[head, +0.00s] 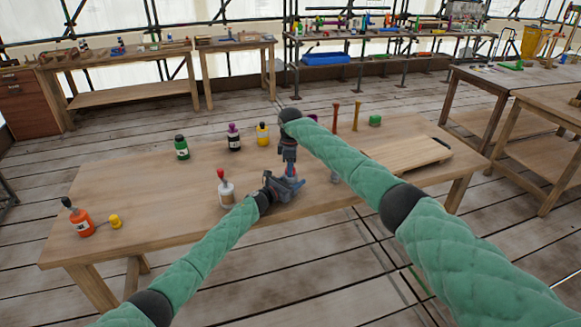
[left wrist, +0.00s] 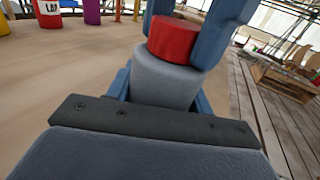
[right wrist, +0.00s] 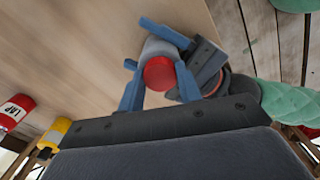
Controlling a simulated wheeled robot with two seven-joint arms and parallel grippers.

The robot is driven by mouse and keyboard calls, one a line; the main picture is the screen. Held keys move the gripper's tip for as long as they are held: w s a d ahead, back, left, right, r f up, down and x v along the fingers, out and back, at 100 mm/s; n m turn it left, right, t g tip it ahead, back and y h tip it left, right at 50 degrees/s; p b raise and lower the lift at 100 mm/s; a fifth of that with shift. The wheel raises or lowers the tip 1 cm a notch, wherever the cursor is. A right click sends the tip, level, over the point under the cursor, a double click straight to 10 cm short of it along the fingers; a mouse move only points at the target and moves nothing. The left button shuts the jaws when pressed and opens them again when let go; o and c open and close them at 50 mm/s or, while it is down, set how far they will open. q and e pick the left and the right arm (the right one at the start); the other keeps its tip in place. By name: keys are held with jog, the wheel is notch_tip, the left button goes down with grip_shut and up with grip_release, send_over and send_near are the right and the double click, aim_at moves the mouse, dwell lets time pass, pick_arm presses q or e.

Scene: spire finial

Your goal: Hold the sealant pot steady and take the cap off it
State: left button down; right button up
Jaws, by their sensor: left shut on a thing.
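The sealant pot is a grey cylinder with a red cap. In the left wrist view the pot body (left wrist: 165,82) stands between the blue fingers of my left gripper (head: 289,186), which is shut on it. The red cap (left wrist: 172,40) sits on top of the pot. My right gripper (head: 288,160) comes down from above, its fingers on either side of the cap. In the right wrist view the cap (right wrist: 159,73) lies between these fingers, which look slightly apart from it, so this gripper appears open. In the head view the grippers mostly hide the pot.
A white bottle with a red top (head: 226,190) stands left of my left gripper. Green (head: 181,148), purple-capped (head: 233,138) and yellow (head: 262,134) bottles stand behind. An orange bottle (head: 80,220) is far left. A wooden board (head: 405,150) lies right. The table's left middle is clear.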

jog(key=shift+c, duration=1)
pick_arm(q)
jog(key=shift+f, duration=0.1)
pick_arm(e)
jog(key=n, duration=0.5)
jog(key=shift+w+r, duration=0.1)
jog(key=n, duration=0.7)
pick_arm(q)
jog(key=shift+s, duration=0.1)
pick_arm(e)
jog(key=n, duration=1.7)
jog(key=shift+r, duration=0.1)
jog(key=n, duration=0.4)
jog(key=shift+n, duration=0.4)
jog(key=n, duration=0.9)
jog(key=shift+r, duration=1.15)
